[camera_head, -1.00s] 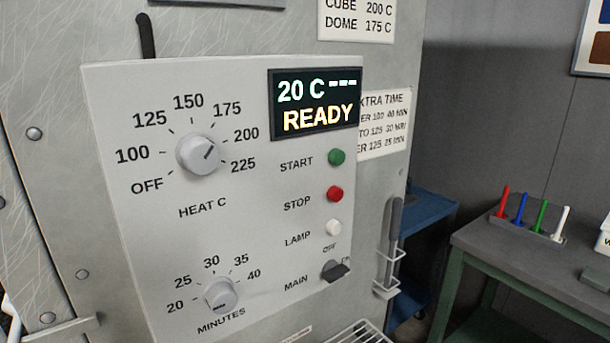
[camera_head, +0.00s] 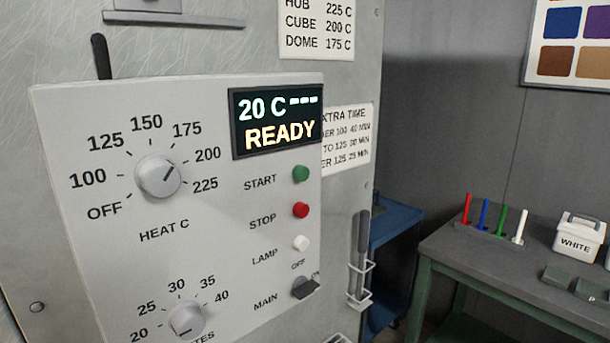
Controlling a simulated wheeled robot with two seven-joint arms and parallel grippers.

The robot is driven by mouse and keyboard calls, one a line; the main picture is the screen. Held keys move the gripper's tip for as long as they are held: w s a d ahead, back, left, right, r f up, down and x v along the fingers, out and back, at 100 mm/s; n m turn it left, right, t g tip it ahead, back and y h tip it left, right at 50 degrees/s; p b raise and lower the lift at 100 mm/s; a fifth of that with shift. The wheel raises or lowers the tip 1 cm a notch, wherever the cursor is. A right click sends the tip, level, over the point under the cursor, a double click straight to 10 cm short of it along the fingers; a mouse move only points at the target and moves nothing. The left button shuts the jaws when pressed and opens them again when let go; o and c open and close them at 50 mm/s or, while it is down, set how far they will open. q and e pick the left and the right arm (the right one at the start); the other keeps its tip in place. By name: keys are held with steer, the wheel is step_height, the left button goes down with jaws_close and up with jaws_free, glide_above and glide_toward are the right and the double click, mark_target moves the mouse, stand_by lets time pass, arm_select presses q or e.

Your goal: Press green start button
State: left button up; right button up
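The green start button (camera_head: 300,174) sticks out of the grey control panel (camera_head: 215,240), right of the word START and below the display (camera_head: 277,121). The display reads "20 C ---" and "READY". The red stop button (camera_head: 300,210) sits below the green one, and the white lamp (camera_head: 301,243) below that. The dark main switch (camera_head: 304,287) is lowest in this column. Nothing covers the green button. Neither of my grippers is in view.
The heat knob (camera_head: 158,177) and minutes knob (camera_head: 187,320) are on the panel's left. A handled tool (camera_head: 363,235) hangs in a wire holder right of the panel.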

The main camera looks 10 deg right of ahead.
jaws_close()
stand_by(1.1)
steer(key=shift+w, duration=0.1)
